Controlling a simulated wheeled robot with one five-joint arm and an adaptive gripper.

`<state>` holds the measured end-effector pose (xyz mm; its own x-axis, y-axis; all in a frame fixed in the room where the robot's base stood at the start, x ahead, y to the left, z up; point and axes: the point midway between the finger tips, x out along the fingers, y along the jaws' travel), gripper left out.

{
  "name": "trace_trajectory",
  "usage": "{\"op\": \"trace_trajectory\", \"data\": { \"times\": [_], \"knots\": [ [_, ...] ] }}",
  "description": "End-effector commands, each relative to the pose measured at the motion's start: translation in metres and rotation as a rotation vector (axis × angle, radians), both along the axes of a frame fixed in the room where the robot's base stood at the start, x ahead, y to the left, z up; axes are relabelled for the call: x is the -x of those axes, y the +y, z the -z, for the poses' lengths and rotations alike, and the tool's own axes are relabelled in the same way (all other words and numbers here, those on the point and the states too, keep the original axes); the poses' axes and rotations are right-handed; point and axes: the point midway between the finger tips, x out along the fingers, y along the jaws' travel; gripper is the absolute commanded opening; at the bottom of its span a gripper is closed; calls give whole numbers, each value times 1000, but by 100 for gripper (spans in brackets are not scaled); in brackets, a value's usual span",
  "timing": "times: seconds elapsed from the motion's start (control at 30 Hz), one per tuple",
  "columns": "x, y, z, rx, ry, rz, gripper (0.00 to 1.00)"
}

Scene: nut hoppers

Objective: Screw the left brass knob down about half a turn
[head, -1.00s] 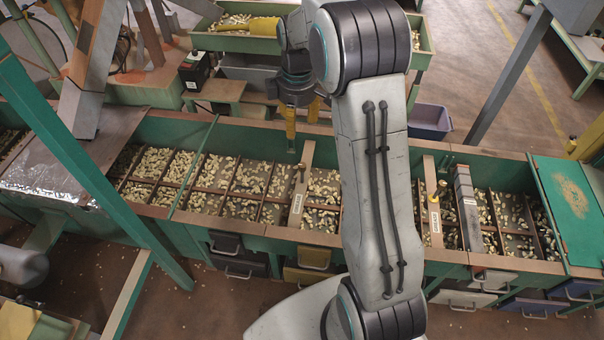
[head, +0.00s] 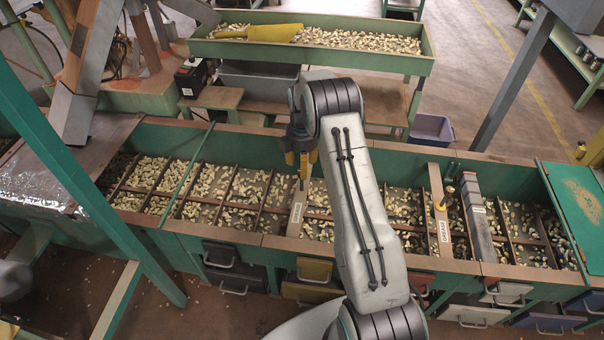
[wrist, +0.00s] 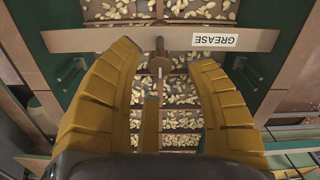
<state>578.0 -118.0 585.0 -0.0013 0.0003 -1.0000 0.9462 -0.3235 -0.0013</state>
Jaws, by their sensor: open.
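The left brass knob (wrist: 159,63) stands on a pale crossbar (wrist: 90,40) with a label reading GREASE. In the wrist view it is small and lies between my open yellow fingers, beyond their tips as far as I can tell. In the head view the left crossbar (head: 297,212) spans the trough, and my gripper (head: 302,163) hangs over its far part, fingers pointing down. The knob there is mostly hidden by the fingertips. My gripper (wrist: 165,55) is open and holds nothing. I see no contact with the knob.
A second brass knob (head: 441,205) stands on the right crossbar (head: 437,225), beside a grey block (head: 476,215). Nuts fill the divided trough below. A green hopper tray (head: 420,66) with a yellow scoop (head: 262,33) stands behind. A slanted green post (head: 90,190) is at left.

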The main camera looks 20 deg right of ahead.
Motion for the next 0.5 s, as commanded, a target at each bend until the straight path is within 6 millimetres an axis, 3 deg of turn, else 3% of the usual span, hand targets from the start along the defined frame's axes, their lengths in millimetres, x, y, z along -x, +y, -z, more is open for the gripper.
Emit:
{"op": "trace_trajectory", "data": {
  "times": [0.2,0.5],
  "knots": [
    [0,0,25,0,0,0,51],
    [0,0,36,0,-1,1,51]
  ]
}}
